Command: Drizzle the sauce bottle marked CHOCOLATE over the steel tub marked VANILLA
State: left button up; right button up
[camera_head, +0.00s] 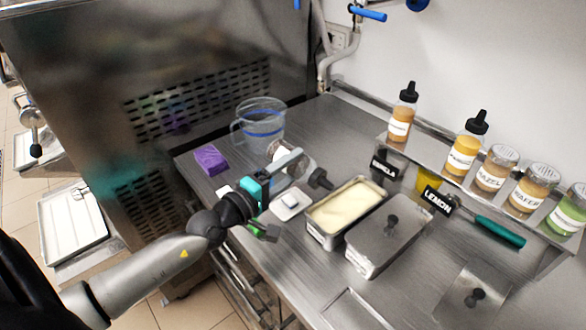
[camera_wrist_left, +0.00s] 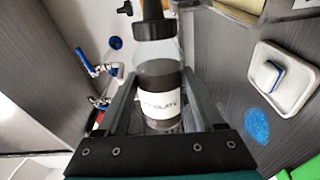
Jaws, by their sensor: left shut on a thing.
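My left gripper (camera_head: 290,166) is shut on a clear squeeze bottle (camera_wrist_left: 160,75) of dark sauce with a black cap. Its label (camera_wrist_left: 160,104) shows part of a word ending like "OLATE". In the head view the bottle (camera_head: 276,150) is tipped well over, its black nozzle (camera_head: 320,180) pointing right and down, short of the open steel tub (camera_head: 320,232). That tub holds pale cream ice cream, with no sauce visible on it. A small black sign (camera_head: 384,170) behind it is hard to read and seems to end in "LA". My right gripper is not in view.
A lidded steel tub (camera_head: 372,262) stands right of the open one, near a LEMON sign (camera_head: 438,200). A clear jug (camera_head: 262,130), purple block (camera_head: 210,159) and white dish (camera_head: 291,212) lie left. A rear shelf (camera_head: 440,178) holds bottles and jars.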

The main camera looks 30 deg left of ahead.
aim_at(299, 165)
pick_arm(q)
jog(key=shift+f+m+b, duration=0.35)
jog(key=shift+f+m, duration=0.35)
jog(key=shift+m, duration=0.1)
jog(key=r+m+p, duration=0.1)
jog(key=p, duration=0.1)
jog(key=d+r+m+p, duration=0.1)
jog(key=r+m+p, duration=0.1)
jog(key=shift+s+r+p, duration=0.1)
jog(key=shift+r+p, duration=0.05)
jog(key=shift+p, duration=0.2)
jog(key=shift+d+r+m+p, duration=0.25)
jog(key=shift+m+p, duration=0.2)
jog(key=shift+m, duration=0.15)
jog(key=shift+d+r+m+p, duration=0.25)
jog(key=shift+m+p, duration=0.2)
jog(key=shift+m, duration=0.15)
jog(key=shift+s, duration=0.1)
jog(key=shift+d+b+x, duration=0.15)
jog(key=shift+x, duration=0.9)
jog(key=shift+d+b+x, duration=0.15)
jog(key=shift+x, duration=0.85)
jog(key=shift+d+b+x, duration=0.2)
jog(key=shift+x, duration=0.85)
jog(key=shift+d+b+x, duration=0.2)
jog(key=shift+x, duration=0.8)
